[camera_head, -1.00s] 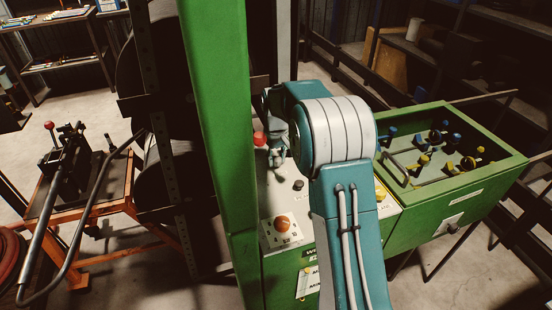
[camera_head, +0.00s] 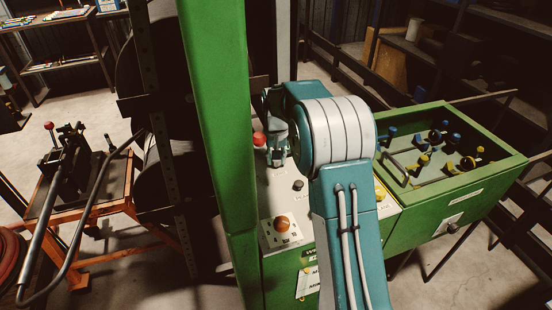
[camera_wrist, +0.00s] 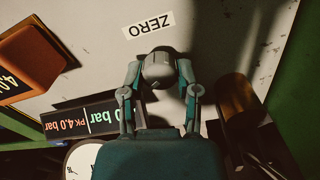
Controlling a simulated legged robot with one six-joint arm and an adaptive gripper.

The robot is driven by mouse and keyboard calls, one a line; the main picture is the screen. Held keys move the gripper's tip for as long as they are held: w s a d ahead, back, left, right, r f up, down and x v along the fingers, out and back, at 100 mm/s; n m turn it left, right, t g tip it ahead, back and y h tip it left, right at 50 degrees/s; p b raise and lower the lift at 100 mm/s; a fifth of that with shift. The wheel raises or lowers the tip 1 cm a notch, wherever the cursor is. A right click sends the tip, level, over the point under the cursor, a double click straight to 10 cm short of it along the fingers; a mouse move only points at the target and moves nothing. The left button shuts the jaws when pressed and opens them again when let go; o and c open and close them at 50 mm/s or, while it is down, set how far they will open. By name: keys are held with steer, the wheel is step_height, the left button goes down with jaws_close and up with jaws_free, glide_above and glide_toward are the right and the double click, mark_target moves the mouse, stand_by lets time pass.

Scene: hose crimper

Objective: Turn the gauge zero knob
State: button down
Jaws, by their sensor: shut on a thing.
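The gauge zero knob (camera_wrist: 160,68) is a grey rounded knob below the white "ZERO" label (camera_wrist: 148,24) in the wrist view. My gripper (camera_wrist: 160,85) is shut on it, with one finger on each side. In the head view my gripper (camera_head: 277,157) is at the rear of the pale panel top of the green machine, partly behind my own arm. The knob cannot be made out there. A dark display (camera_wrist: 95,115) reading "4.0 bar" and "PK 4.0 bar" is left of my gripper in the wrist view, with part of a white round dial (camera_wrist: 82,158) below it.
A red knob (camera_head: 259,139) stands close left of my gripper. An orange dial knob (camera_head: 282,223) and a black button (camera_head: 298,185) are nearer on the panel. A green post (camera_head: 222,130) rises at left, and a green bin (camera_head: 450,200) of coloured parts is at right.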

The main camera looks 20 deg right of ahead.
steer(key=c, duration=0.6)
jaws_free()
step_height(320, 180, up, 12)
steer(key=shift+w+a+f, duration=0.1)
stand_by(0.4)
